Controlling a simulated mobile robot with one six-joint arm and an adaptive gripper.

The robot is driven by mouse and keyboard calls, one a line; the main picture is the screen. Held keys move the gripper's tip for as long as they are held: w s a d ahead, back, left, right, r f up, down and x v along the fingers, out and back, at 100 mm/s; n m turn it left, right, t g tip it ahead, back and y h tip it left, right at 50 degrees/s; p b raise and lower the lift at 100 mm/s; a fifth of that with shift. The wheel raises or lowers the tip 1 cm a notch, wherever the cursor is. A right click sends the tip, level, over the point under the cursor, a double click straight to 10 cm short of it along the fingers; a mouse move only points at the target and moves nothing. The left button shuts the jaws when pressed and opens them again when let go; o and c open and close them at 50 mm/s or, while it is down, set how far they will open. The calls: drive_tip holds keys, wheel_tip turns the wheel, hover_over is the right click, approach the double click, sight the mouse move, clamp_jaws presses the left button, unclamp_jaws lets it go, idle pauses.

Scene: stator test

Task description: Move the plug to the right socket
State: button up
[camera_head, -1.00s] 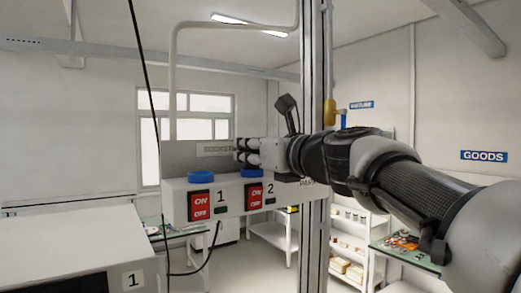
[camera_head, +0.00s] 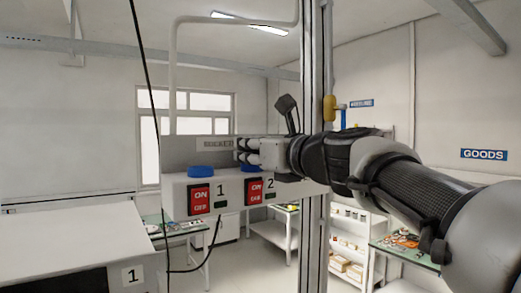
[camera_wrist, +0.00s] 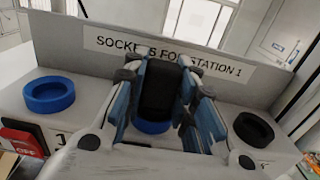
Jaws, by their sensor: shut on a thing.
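My gripper (camera_head: 247,151) is shut on the black plug (camera_wrist: 160,85), whose dark body shows between the blue-grey fingers in the wrist view. The plug is over the middle blue socket ring (camera_wrist: 152,127), which is partly hidden below it. I cannot tell whether it sits in that ring. A black socket ring (camera_wrist: 254,129) is on the right and looks empty. A blue socket ring (camera_wrist: 48,95) on the left looks empty; it also shows in the head view (camera_head: 201,171). In the head view my gripper hides the right part of the socket box (camera_head: 176,205).
A label plate (camera_wrist: 175,58) stands behind the sockets. Red ON/OFF switches (camera_head: 199,199) are on the box front. A metal post (camera_head: 315,240) stands close by my arm. Black cables (camera_head: 150,110) hang at the left. A white station top (camera_head: 70,235) is at lower left.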

drive_tip(key=o, duration=1.2)
drive_tip(key=shift+c, duration=0.2)
drive_tip(key=v, duration=1.2)
